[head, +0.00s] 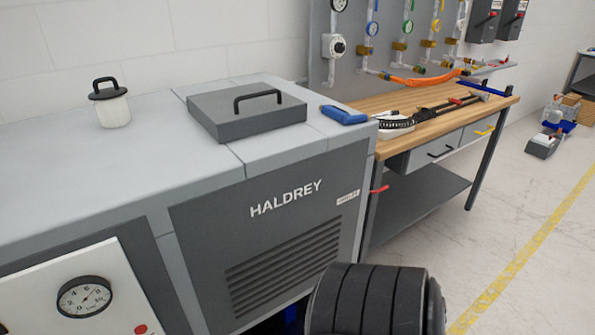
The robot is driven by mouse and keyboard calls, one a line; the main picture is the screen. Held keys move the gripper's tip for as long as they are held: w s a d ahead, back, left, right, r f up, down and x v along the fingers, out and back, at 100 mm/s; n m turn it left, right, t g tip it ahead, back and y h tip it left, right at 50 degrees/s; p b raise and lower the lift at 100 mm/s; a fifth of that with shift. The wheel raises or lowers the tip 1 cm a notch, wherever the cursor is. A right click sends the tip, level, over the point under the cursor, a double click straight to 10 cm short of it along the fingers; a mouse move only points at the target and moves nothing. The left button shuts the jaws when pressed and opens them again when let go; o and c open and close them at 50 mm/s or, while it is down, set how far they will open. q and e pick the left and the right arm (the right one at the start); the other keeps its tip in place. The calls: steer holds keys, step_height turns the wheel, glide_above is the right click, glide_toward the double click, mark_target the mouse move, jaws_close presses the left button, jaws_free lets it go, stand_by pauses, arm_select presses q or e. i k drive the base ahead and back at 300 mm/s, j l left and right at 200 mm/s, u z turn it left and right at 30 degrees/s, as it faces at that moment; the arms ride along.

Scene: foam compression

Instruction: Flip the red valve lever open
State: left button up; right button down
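A small red lever (379,189) sticks out low beside the right end of the grey HALDREY machine (205,240), near the left leg of the workbench. It looks roughly level, tilted slightly. What it is mounted on is hidden behind the machine's corner, so I cannot tell its valve body or whether it is open. Neither of my grippers is in view. A black ribbed cylindrical part at the bottom centre hides part of the floor in front of the machine.
A grey lid with a black handle (247,117), a white canister (112,105) and a blue tool (344,115) sit on the machine top. The wooden workbench (385,102) holds tools beneath a gauge panel (345,75).

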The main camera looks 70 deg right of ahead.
mark_target(374, 192)
steer(key=l+z, duration=0.1)
steer(key=z, duration=0.3)
steer(key=l+z, duration=0.1)
steer(key=z, duration=0.3)
steer(key=l+z, duration=0.1)
steer(key=z, duration=0.3)
steer(key=i+l+z, duration=0.45)
steer(key=l, duration=0.25)
steer(key=i+l+z, duration=0.45)
steer(key=l, duration=0.15)
steer(key=i+l, duration=0.55)
